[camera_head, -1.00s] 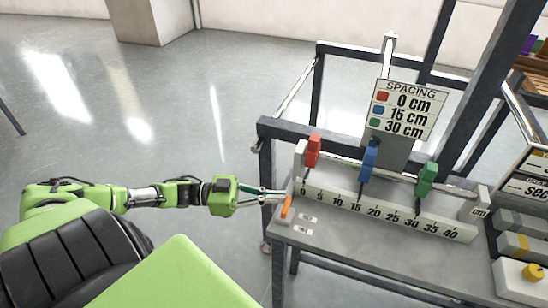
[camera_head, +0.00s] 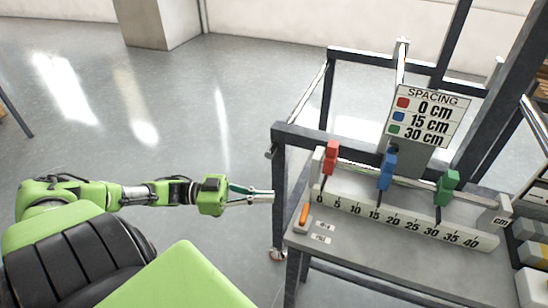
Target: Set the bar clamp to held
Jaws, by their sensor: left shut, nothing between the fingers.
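An orange lever (camera_head: 304,214) stands tilted on a small pale base at the left front corner of the grey bench. It looks like the handle of the bar clamp. Two small labels (camera_head: 322,232) lie beside it, too small to read. My left gripper (camera_head: 272,196) is shut and empty, pointing right, with its tips to the left of the lever and apart from it. The tips overlap the frame's left post in the picture. My right gripper is not in view.
A white ruler (camera_head: 400,218) runs along the bench (camera_head: 375,255), with red (camera_head: 331,158), blue (camera_head: 387,170) and green (camera_head: 446,188) blocks behind it. A spacing sign (camera_head: 428,117) stands behind. Dark frame bars surround the bench. The floor at left is clear.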

